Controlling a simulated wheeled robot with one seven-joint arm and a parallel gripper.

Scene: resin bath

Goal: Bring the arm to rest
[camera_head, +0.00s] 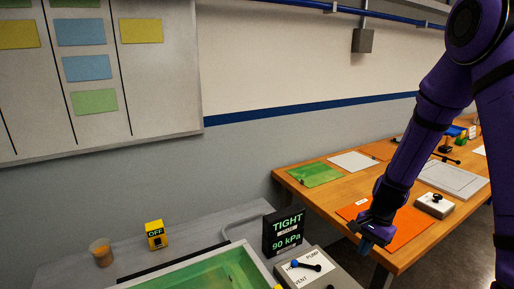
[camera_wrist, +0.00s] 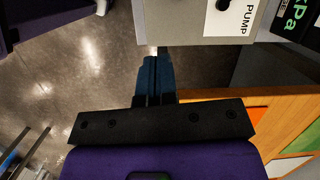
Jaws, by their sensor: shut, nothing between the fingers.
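My purple arm comes down from the upper right in the head view. My gripper (camera_head: 368,240) hangs in front of the near left part of the wooden table, by an orange mat (camera_head: 405,232). In the wrist view my gripper (camera_wrist: 155,55) shows its dark blue fingers together, with nothing between them. The fingers point toward the grey pump box (camera_wrist: 200,20), over the floor gap between the benches. They appear apart from the box.
A black display (camera_head: 286,232) reads TIGHT and 90 kPa. Left of it are a green-floored tray (camera_head: 205,275), a yellow OFF switch (camera_head: 155,235) and a brown cup (camera_head: 101,252). The wooden table (camera_head: 330,197) bears a green sheet (camera_head: 315,174) and a grey frame (camera_head: 452,180).

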